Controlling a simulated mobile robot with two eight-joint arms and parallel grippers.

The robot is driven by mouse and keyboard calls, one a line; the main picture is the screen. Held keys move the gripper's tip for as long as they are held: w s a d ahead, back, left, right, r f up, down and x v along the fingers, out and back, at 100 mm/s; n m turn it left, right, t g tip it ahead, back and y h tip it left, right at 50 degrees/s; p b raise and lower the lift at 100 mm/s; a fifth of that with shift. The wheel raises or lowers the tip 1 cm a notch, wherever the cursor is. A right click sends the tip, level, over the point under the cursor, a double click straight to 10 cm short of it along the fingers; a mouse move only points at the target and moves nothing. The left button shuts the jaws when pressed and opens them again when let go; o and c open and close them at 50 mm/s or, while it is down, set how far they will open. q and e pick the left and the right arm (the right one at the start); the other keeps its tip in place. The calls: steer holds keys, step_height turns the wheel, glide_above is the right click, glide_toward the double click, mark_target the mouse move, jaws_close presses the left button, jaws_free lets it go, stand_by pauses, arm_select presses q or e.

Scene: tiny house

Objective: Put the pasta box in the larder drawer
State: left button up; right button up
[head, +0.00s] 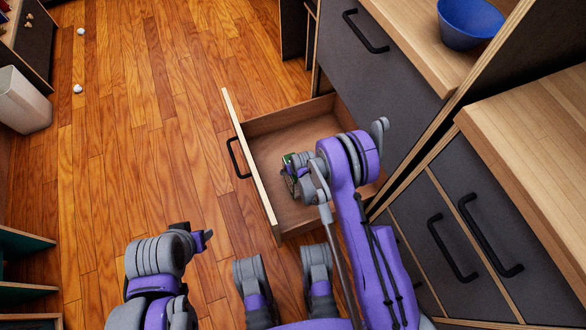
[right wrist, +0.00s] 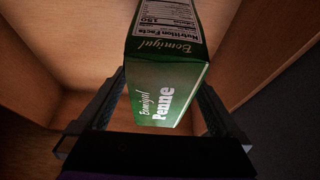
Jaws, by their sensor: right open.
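The larder drawer (head: 282,147) is pulled open, with wooden walls and floor and a black handle (head: 239,158). My right gripper (head: 292,172) is down inside it, mostly hidden by my own arm. The green pasta box (right wrist: 172,92), labelled Penne, is between the two fingers of my right gripper (right wrist: 163,110) in the right wrist view; the fingers are open beside it. Only a bit of the box (head: 288,159) shows in the head view. I cannot tell whether it touches the drawer floor. My left gripper (head: 207,238) is outside the drawer, its fingers unclear.
A dark cabinet front (head: 375,70) with a wooden counter rises behind the drawer. A blue bowl (head: 469,22) sits on the counter. More closed drawers (head: 455,235) are on the right. A white bin (head: 22,100) stands far left.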

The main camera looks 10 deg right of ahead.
steer(key=p+v, duration=0.2)
steer(key=v, duration=0.9)
steer(key=shift+d+r, duration=0.1)
steer(key=shift+r, duration=0.15)
steer(key=s+d+r, duration=0.1)
steer(key=s+r, duration=0.2)
steer(key=r, duration=0.4)
steer(key=s+d+r+m, duration=0.1)
steer(key=s+d+r, duration=0.15)
steer(key=r, duration=0.35)
steer(key=s+r, duration=0.3)
steer(key=r, duration=0.4)
steer(key=s+d+r, duration=0.1)
steer(key=s+r, duration=0.2)
steer(key=s, duration=0.5)
steer(key=s+d+r+m, duration=0.1)
steer(key=s+d+r, duration=0.1)
steer(key=s, duration=0.6)
steer(key=shift+r+h, duration=0.4)
steer(key=shift+r, duration=0.2)
steer(key=shift+s, duration=0.1)
